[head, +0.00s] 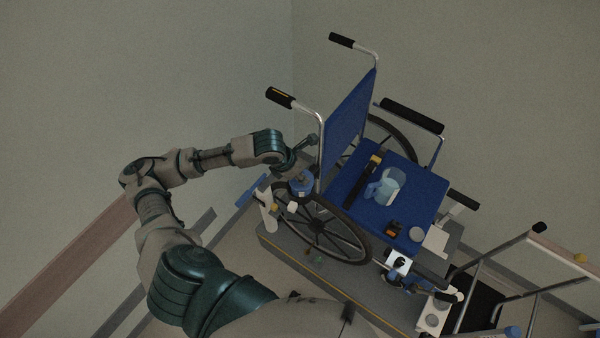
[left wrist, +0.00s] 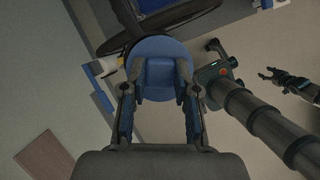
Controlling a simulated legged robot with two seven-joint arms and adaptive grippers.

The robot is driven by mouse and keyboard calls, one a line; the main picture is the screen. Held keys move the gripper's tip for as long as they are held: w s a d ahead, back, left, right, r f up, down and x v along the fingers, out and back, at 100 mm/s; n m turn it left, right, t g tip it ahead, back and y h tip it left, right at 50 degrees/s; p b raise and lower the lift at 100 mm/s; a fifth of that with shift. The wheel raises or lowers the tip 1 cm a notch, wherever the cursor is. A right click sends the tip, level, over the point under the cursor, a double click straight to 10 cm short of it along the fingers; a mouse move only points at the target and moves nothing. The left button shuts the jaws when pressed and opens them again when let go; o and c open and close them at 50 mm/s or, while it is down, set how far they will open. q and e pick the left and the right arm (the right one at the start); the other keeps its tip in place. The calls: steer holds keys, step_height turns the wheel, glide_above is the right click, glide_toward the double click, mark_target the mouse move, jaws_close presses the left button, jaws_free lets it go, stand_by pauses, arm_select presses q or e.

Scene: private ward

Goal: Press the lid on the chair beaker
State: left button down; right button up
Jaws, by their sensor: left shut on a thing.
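The pale blue beaker (head: 391,187) stands on the blue seat of the wheelchair (head: 348,130), its opening facing up with no lid on it. My left gripper (head: 300,176) is beside the wheelchair's backrest, left of the beaker and well apart from it. In the left wrist view the left gripper (left wrist: 159,96) is shut on the raised block of a round blue lid (left wrist: 160,48). The lid also shows as a small blue shape in the head view (head: 301,188). I cannot make out my right gripper in the head view.
A black-and-yellow item (head: 363,180) lies on the seat near the backrest. A small dark item with orange (head: 394,229) and a grey round piece (head: 416,234) are at the seat's front. The push handle (head: 281,97) and wheel (head: 318,226) are close to my left arm.

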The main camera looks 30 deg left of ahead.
arm_select(q)
steer(key=shift+f, duration=0.1)
steer(key=c, duration=0.8)
jaws_free()
steer(key=v, duration=0.5)
steer(key=w+v, duration=0.1)
steer(key=v, duration=0.4)
steer(key=p+v, duration=0.1)
steer(key=v, duration=0.4)
steer(key=shift+w+d+r, duration=0.1)
steer(key=shift+d+r, duration=0.15)
steer(key=shift+r, duration=0.3)
